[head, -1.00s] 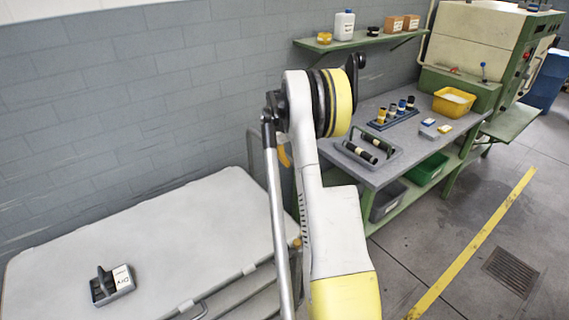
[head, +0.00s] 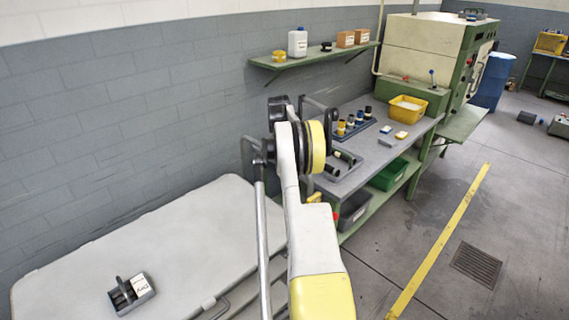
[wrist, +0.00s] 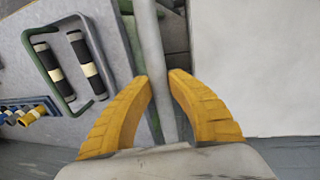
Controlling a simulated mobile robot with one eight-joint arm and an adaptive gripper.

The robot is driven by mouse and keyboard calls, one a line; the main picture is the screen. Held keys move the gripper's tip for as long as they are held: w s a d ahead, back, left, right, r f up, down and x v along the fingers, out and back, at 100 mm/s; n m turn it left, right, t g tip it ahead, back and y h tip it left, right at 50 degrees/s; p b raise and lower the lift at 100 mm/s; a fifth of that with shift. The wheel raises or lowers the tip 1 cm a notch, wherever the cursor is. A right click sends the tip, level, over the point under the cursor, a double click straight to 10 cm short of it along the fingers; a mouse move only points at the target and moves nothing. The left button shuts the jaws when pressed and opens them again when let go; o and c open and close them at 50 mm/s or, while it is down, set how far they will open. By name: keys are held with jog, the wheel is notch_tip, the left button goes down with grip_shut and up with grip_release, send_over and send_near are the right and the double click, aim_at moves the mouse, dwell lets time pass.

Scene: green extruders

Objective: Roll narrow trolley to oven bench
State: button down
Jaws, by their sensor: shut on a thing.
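The narrow trolley (head: 180,235) has a flat white top and stands along the wall at the lower left. Its top also shows at the right of the wrist view (wrist: 250,65). The oven bench (head: 377,155), with a grey top and green legs, stands just beyond it to the right. The cream and green oven (head: 425,45) is at its far end. My gripper (wrist: 165,78) has its yellow fingers shut around a grey trolley handle bar (wrist: 151,45). In the head view my arm mostly hides the gripper and the grip.
A small grey caddy (head: 132,294) rides on the trolley. The bench holds a handled tray of black cylinders (wrist: 70,60) and a yellow bin (head: 407,108). A wall shelf (head: 315,57) hangs above. Clear floor lies right, with a yellow line (head: 440,240) and drain (head: 476,264).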

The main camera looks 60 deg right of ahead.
jog(key=shift+s+d, duration=0.1)
jog(key=shift+d, duration=0.1)
jog(key=c, duration=1.5)
grip_release()
jog(key=shift+o, duration=1.2)
jog(key=shift+d+f, duration=0.1)
jog(key=shift+d, duration=0.1)
jog(key=shift+a, duration=0.1)
notch_tip(320, 180, up, 12)
jog(key=a, duration=0.2)
jog(key=shift+w+a, duration=0.15)
jog(key=shift+w, duration=0.1)
